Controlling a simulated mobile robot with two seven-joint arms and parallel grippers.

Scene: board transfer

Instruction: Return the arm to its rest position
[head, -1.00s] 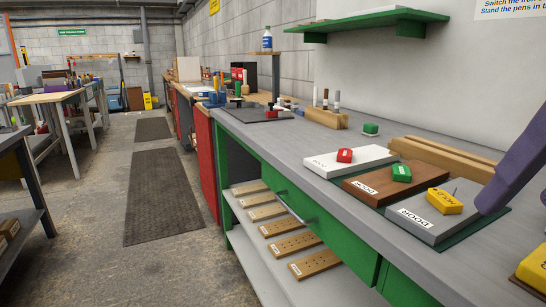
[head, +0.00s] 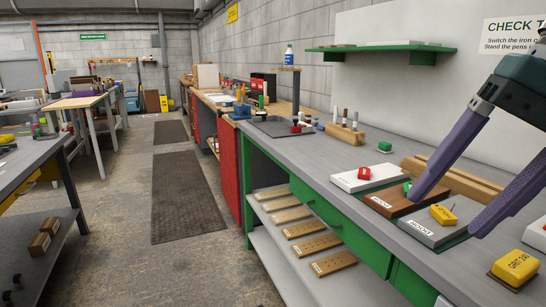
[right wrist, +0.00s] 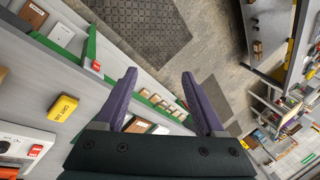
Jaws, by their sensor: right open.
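My right gripper (head: 447,214) comes in from the upper right in the head view, with two purple fingers spread apart and nothing between them. It also shows in the right wrist view (right wrist: 160,76), open and empty. The fingers appear in front of the row of boards on the bench; the gap to them is hard to judge. A white board (head: 350,184) carries a red block (head: 364,174). A brown board (head: 380,200) carries a green block, partly hidden by a finger. A grey board (head: 420,229) carries a yellow block (head: 443,215). My left gripper is not in view.
The grey bench (head: 330,160) runs into the distance. A yellow sanding block (head: 516,266) lies at the near right. A wooden pen holder (head: 345,134) and a green wall shelf (head: 380,49) are behind. The aisle floor (head: 215,260) at left is clear.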

